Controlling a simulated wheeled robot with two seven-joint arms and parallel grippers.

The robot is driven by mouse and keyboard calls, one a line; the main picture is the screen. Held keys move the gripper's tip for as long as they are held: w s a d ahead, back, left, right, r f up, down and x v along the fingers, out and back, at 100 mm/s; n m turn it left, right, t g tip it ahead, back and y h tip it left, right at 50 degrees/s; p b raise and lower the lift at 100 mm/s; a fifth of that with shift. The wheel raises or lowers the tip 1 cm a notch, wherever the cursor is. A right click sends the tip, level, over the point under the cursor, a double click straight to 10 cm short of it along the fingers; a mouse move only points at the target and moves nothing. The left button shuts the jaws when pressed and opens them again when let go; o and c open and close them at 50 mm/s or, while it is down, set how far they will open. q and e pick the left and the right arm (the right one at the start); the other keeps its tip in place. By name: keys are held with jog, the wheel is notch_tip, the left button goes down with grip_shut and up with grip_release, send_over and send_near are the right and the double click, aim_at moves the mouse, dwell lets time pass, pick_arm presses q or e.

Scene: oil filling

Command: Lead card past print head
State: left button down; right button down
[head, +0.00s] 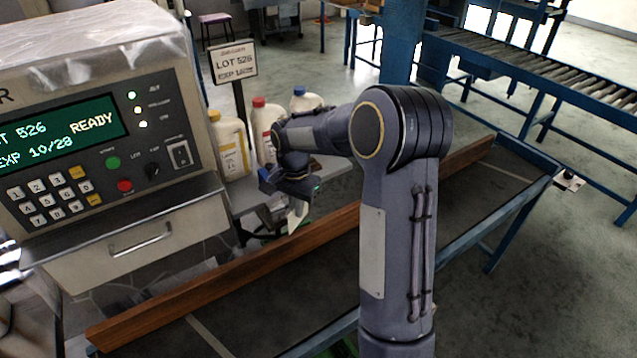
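My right arm reaches up from the bottom and bends left. Its gripper (294,192) is small and dark, above the near table's wooden rail. A pale, thin card (297,216) hangs below the gripper, tilted, and appears held between its fingers; the fingertips are hard to make out. The printer (110,150) stands at the left, its green screen (62,132) reading LOT 526, EXP 10/28 and READY. I cannot make out the print head. My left gripper is not in view.
A sign (234,62) reading LOT 526 stands behind the gripper. Jugs with yellow (231,148), red (262,125) and blue (305,102) caps stand beside it. The long wooden rail (235,272) edges a dark conveyor belt (280,310). A roller conveyor (540,70) is at the back right.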

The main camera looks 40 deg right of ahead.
aim_at(273, 217)
jog(key=d+r+m, duration=0.3)
jog(key=d+m, duration=0.2)
jog(key=d, duration=0.1)
jog(key=w+f+b, duration=0.1)
jog(key=f, duration=0.2)
jog(key=w+f+b, duration=0.1)
jog(key=f+b, duration=0.1)
jog(key=f, duration=0.1)
jog(key=w+f+b, duration=0.1)
jog(key=f+b, duration=0.1)
jog(key=f, duration=0.1)
jog(key=shift+d+f, duration=0.15)
jog(key=shift+w+d+f, duration=0.1)
jog(key=shift+w+f, duration=0.35)
jog(key=shift+w, duration=0.15)
jog(key=shift+w+a, duration=0.2)
jog(key=shift+a, duration=1.7)
jog(key=shift+w+a, duration=0.2)
jog(key=shift+a, duration=1.65)
jog(key=shift+w+a+p, duration=0.2)
jog(key=shift+a, duration=1.7)
jog(key=shift+w+a+p, duration=0.15)
jog(key=shift+w+a, duration=0.05)
jog(key=shift+a, duration=1.65)
